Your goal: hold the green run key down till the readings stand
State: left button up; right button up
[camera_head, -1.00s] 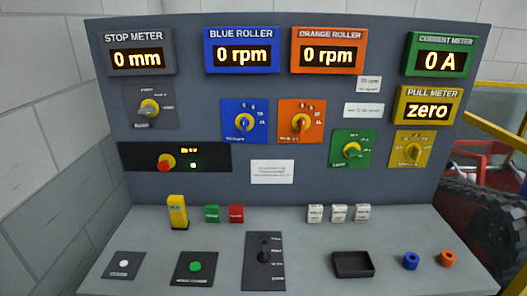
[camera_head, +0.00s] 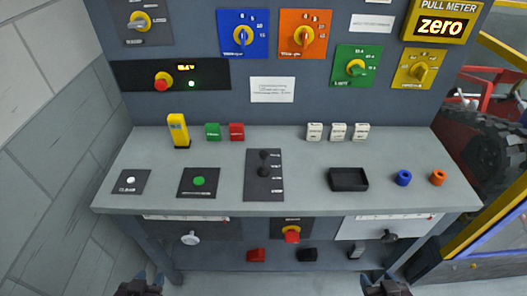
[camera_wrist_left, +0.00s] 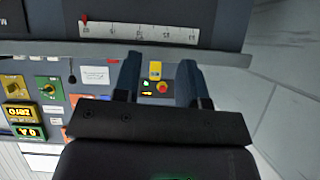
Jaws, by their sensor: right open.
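Two green things could be the run key, and I cannot read their labels. One is a round green button (camera_head: 199,181) on a black plate at the left of the desk; the other is a small green block (camera_head: 212,131) at the back, beside a red one. Nothing touches either. My right gripper (camera_head: 383,281) is open at the bottom right.
On the desk are a yellow block (camera_head: 178,130), a white button (camera_head: 130,181), a black lever plate (camera_head: 264,191), a black tray (camera_head: 348,180), and blue (camera_head: 403,178) and orange (camera_head: 438,178) rings. Below the desk's front edge are knobs and a red mushroom button (camera_head: 291,236).

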pick_arm(q)
grip_shut()
jog(key=shift+s+f, duration=0.1)
jog(key=shift+s, duration=0.1)
dwell(0.3)
jog(key=shift+w, duration=0.25)
dwell(0.8)
